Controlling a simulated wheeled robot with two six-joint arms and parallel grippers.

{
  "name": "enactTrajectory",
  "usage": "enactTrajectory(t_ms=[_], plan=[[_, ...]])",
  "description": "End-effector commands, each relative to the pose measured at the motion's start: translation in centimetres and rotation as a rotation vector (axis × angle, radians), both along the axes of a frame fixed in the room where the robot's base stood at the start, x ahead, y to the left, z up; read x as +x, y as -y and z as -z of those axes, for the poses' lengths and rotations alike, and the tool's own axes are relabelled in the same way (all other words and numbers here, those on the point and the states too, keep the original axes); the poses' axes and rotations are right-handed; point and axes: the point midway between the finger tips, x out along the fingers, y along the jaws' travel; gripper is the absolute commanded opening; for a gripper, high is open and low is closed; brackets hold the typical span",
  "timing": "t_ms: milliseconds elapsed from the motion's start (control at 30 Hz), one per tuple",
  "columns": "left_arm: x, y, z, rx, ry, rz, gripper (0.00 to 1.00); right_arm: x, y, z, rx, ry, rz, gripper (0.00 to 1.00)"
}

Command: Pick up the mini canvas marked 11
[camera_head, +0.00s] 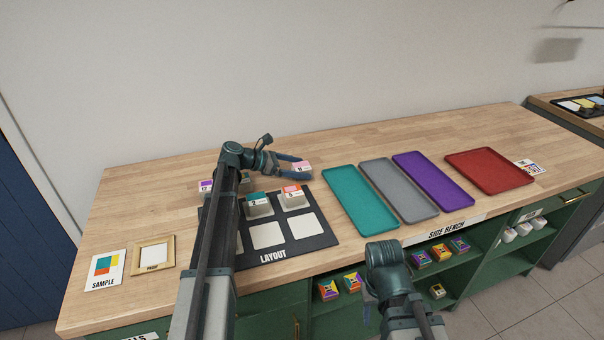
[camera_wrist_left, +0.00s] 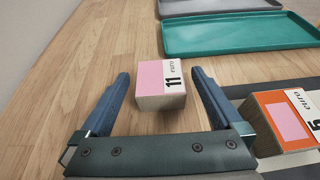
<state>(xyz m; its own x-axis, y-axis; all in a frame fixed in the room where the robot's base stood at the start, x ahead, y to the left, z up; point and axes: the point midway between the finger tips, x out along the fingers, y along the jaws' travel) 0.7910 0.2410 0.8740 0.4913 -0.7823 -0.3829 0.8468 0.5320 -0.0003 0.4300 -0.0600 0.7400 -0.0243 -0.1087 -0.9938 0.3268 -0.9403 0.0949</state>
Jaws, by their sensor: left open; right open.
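The mini canvas marked 11 (camera_wrist_left: 155,82) is a small block with a pink top and a white strip reading "11 euro". In the head view the canvas (camera_head: 301,168) is on the bench behind the layout board, at the tips of my left gripper (camera_head: 295,171). My right arm (camera_head: 388,265) shows at the bench's front edge; its gripper (camera_head: 369,305) is partly hidden and points down.
The black layout board (camera_head: 315,240) holds canvases marked 2 (camera_head: 258,203) and 5 (camera_head: 294,197), close to my left gripper. Teal (camera_head: 360,215), grey (camera_head: 400,190), purple (camera_head: 433,180) and red (camera_head: 490,170) trays lie to the right. A sample card (camera_head: 105,269) and frame (camera_head: 153,254) lie left.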

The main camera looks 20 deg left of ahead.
Motion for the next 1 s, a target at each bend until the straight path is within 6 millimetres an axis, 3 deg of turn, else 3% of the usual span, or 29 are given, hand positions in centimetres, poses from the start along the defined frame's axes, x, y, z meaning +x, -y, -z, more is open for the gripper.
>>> enactTrajectory(t_ms=[300,767,1000], plan=[[0.47,0.77,0.43,0.000,0.000,-0.001,0.98,0.00,0.00,0.43,0.000,0.000,0.000,0.50],[0.47,0.76,0.43,0.000,0.000,0.000,0.15,0.00,0.00,0.43,0.000,0.000,0.000,0.50],[0.47,0.77,0.36,0.000,0.000,0.000,0.15,0.00,0.00,0.37,0.000,0.000,0.000,0.50]])
